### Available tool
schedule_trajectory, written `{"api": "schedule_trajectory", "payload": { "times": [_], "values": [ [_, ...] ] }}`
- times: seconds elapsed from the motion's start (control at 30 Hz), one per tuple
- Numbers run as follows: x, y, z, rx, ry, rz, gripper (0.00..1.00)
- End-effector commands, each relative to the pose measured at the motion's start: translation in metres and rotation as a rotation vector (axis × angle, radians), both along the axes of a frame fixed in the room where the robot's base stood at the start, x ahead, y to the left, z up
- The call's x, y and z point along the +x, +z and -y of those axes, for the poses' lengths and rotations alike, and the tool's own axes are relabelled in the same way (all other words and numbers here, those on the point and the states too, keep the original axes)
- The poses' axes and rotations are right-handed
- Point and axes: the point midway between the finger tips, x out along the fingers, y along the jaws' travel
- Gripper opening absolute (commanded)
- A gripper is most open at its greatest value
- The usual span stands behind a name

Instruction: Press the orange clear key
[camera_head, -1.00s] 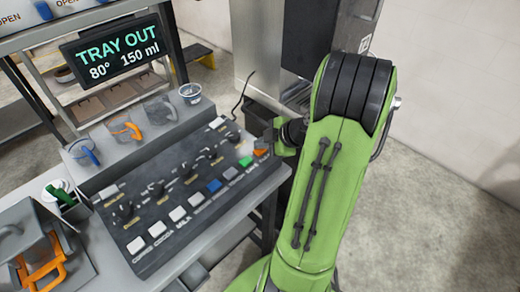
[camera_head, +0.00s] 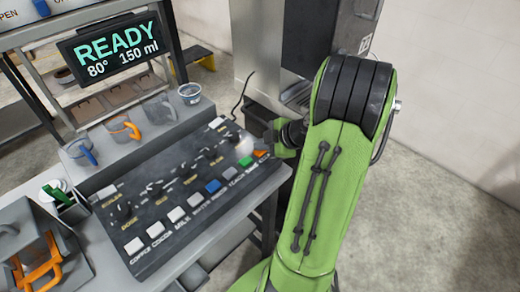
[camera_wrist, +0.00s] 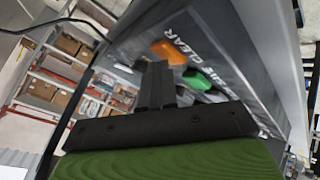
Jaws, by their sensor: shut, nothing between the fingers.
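The orange clear key (camera_head: 261,153) is at the right end of the row of keys on the dark control panel (camera_head: 170,184). In the wrist view the orange key (camera_wrist: 170,52) lies just beyond my fingertips, beside the printed word CLEAR. My gripper (camera_wrist: 157,66) is shut and empty, its fingers pointing toward the panel. In the head view my gripper (camera_head: 270,138) is at the panel's right end, close to the orange key and partly hidden by my wrist. I cannot tell whether the fingertips touch the key.
The green key (camera_head: 246,161) is next to the orange one, with blue and white keys further left. Several knobs sit behind them. The display (camera_head: 117,53) reads READY, 80°, 150 ml. Cups and jugs stand behind the panel; a grey machine (camera_head: 35,250) is at left.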

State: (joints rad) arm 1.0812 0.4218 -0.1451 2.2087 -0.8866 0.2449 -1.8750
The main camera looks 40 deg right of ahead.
Motion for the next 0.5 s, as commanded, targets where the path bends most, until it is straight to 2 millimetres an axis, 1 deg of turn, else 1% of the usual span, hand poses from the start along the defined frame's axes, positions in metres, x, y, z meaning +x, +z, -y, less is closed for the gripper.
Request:
{"api": "schedule_trajectory", "payload": {
  "times": [0.23, 0.5],
  "values": [
    [0.0, 0.001, 0.0, 0.0, -0.001, -0.002, 0.0],
    [0.0, 0.017, 0.0, 0.0, 0.0, -0.001, 0.0]
  ]
}}
